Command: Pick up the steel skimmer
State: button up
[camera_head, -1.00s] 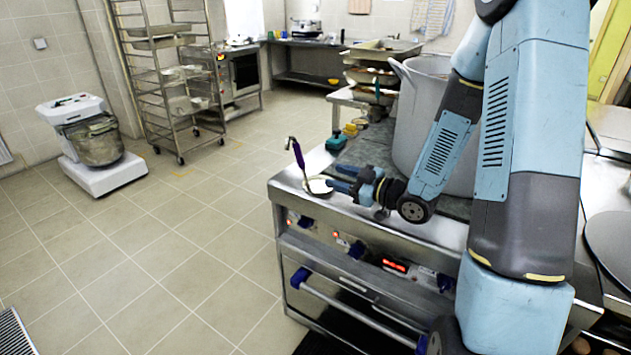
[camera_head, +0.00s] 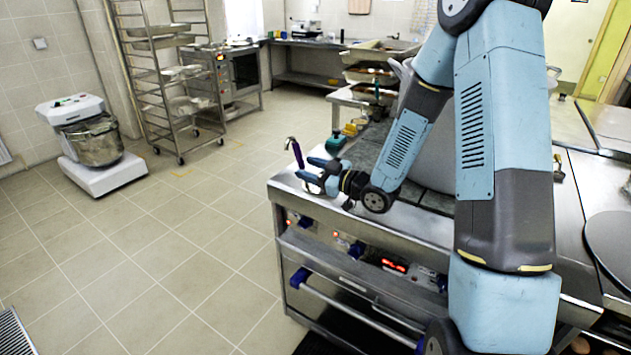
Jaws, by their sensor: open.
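The fingertips are right at the lower end of the handle in the picture. I cannot tell whether the handle stands between the fingers or just behind them, or whether they touch it.
A large stockpot (camera_head: 446,160) stands on the stove behind my arm. A teal object (camera_head: 336,142) and a yellow one (camera_head: 350,129) lie beyond the gripper. A wheeled tray rack (camera_head: 166,80) and a mixer (camera_head: 93,141) stand on the floor at left; the floor between is clear.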

jog(key=shift+x, duration=2.3)
jog(key=shift+w, duration=0.1)
grip_shut()
